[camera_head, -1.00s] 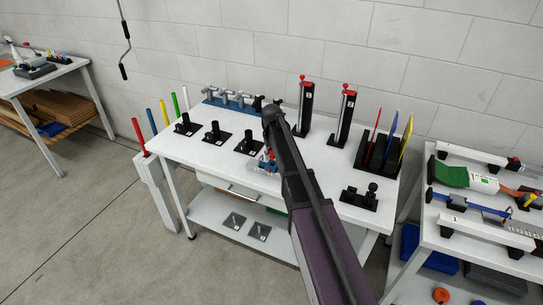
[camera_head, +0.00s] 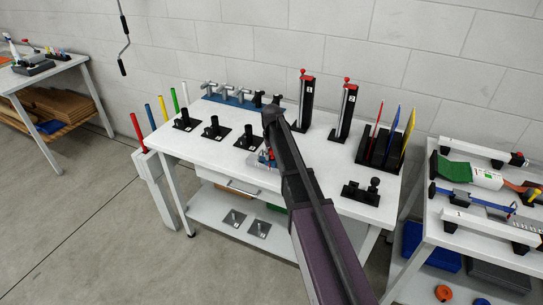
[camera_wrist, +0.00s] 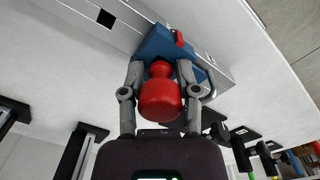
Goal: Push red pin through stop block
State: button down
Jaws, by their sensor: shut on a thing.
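In the wrist view, a red pin (camera_wrist: 160,99) with a rounded, wide near end and a narrower neck stands between the two grey fingers of my gripper (camera_wrist: 160,72). The fingers are shut on it at the neck. Just beyond it is a blue block (camera_wrist: 158,43) on a grey base, with a small red part (camera_wrist: 179,38) on it. The pin's far end is hidden, so I cannot tell how deep it sits in the block. In the head view, my arm largely covers the gripper; a small blue, red and grey fixture (camera_head: 265,160) shows beside it at the table's front.
The white table (camera_head: 215,158) carries several black stands (camera_head: 213,131) on the left, two tall black units with red tops (camera_head: 304,103), a black rack with coloured sheets (camera_head: 378,148) and a black fixture (camera_head: 361,191). Some bare tabletop lies right of my arm.

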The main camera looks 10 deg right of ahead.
jog(key=shift+r+p, duration=0.25)
jog(key=shift+p, duration=0.1)
jog(key=shift+f+b, duration=0.35)
jog(key=shift+f, duration=0.05)
dwell(0.4)
jog(key=shift+r, duration=0.25)
dwell(0.8)
jog(key=shift+f, duration=0.1)
jog(key=shift+r+p, duration=0.25)
jog(key=shift+p, duration=0.1)
jog(key=shift+f+b, duration=0.35)
dwell(0.4)
jog(key=shift+r+p, duration=0.35)
jog(key=shift+f, duration=0.15)
dwell(0.5)
